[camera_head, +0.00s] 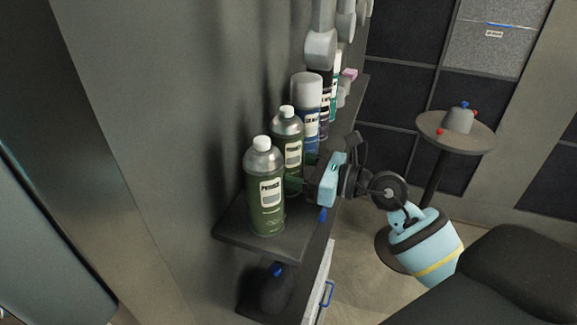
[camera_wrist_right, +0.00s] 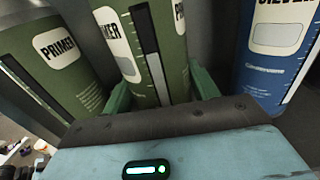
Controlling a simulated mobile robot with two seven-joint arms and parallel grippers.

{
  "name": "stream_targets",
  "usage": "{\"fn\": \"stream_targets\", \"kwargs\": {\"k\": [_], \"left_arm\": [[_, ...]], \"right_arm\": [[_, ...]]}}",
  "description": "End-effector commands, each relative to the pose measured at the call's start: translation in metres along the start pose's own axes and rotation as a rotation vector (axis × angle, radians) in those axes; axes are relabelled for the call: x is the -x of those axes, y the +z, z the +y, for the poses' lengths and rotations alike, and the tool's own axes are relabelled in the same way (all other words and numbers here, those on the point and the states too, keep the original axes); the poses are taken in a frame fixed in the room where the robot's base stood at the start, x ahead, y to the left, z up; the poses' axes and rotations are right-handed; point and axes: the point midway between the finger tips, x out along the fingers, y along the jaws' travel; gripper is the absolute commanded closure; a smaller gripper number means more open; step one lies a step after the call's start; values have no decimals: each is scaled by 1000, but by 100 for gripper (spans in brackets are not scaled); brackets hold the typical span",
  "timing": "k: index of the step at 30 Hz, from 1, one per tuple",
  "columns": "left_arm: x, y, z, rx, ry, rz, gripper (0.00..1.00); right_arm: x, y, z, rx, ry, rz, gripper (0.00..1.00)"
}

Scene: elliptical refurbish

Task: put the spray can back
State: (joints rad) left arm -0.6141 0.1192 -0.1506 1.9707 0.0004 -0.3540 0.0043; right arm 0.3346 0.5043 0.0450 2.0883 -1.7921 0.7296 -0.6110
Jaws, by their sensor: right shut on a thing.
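Two green primer spray cans with pale caps stand upright at the near end of a dark wall shelf (camera_head: 255,238). The nearer can (camera_head: 267,190) is free of my gripper. My right gripper (camera_head: 302,174) reaches in from the right and is shut on the rear green can (camera_head: 287,140). In the right wrist view the held can (camera_wrist_right: 145,50) sits between the green fingers, and the nearer can (camera_wrist_right: 55,75) is just left of it. The held can's base is hidden in the head view, so I cannot tell whether it touches the shelf. My left gripper is not in view.
A blue silver-labelled can (camera_head: 306,105) stands close behind the held can; it also shows in the wrist view (camera_wrist_right: 275,55). More bottles line the shelf further back. A dark bottle (camera_head: 277,290) stands below. A round stand (camera_head: 430,122) holds a grey object at right.

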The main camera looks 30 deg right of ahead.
Motion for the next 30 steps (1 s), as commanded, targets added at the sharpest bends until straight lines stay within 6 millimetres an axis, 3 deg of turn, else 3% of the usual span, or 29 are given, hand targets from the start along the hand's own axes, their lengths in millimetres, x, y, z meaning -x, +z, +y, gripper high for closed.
{"fn": "stream_targets", "kwargs": {"k": [8, 9, 13, 24, 30], "left_arm": [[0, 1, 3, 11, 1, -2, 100], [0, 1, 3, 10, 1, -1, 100], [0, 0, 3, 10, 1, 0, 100], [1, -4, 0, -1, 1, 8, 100], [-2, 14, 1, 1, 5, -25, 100]], "right_arm": [[0, -2, 0, 0, 0, -3, 94], [0, -3, 0, 0, 0, -1, 37], [0, -2, 0, 0, 0, -1, 20], [0, 4, 0, 2, 0, -4, 19], [27, -4, 0, -1, 0, 7, 19]]}}
